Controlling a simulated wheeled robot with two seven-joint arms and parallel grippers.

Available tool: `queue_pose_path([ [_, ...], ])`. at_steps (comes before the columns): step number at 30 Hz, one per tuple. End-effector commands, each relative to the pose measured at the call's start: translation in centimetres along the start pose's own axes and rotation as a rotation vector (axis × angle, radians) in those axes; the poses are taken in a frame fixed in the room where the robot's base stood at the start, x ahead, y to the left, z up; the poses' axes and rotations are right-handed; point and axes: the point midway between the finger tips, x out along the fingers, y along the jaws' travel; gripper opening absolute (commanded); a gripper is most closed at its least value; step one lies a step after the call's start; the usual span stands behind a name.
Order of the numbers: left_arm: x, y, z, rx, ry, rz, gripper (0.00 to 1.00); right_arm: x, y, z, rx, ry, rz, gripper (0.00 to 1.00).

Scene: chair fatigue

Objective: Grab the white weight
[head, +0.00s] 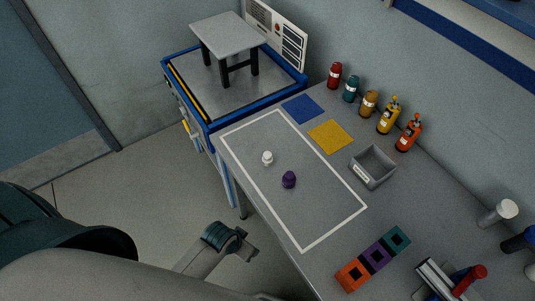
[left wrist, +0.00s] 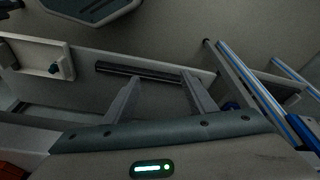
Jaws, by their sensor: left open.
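The white weight (head: 267,158) is a small knobbed piece standing on the grey tabletop, inside a white-outlined rectangle. A purple weight (head: 289,180) stands close to it, to the lower right. My left arm comes in from the lower left in the head view, with its wrist end low, off the table's near left edge and well short of the white weight. In the left wrist view the fingers of my left gripper (left wrist: 160,82) are spread apart, with no weight seen between them. The white weight is not seen in that view. My right gripper is not in view.
A grey stool (head: 228,38) stands on a blue-edged cabinet at the back. Blue (head: 303,108) and yellow (head: 330,137) squares, a grey bin (head: 373,166), several bottles and a row of coloured blocks (head: 376,256) surround the outlined area. The table around both weights is clear.

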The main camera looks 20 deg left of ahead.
Motion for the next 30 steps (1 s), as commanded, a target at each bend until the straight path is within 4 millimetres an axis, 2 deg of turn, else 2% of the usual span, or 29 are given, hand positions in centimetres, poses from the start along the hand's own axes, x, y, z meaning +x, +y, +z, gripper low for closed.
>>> queue_pose_path([
  [1,-1.8,0.2,-0.9,0.006,0.01,0.004,0.51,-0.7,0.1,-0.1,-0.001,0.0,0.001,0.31],
  [8,-7.6,1.4,-4.1,0.04,0.038,0.03,0.51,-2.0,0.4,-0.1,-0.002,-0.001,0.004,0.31],
  [12,-10.8,2.8,-7.2,0.095,0.06,0.067,0.51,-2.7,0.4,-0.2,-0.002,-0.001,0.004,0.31],
  [23,-12.5,5.6,-12.7,0.237,0.078,0.151,0.51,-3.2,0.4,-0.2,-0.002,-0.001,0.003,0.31],
  [30,-12.9,6.9,-17.4,0.378,0.064,0.199,0.51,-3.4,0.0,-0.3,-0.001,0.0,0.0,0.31],
])
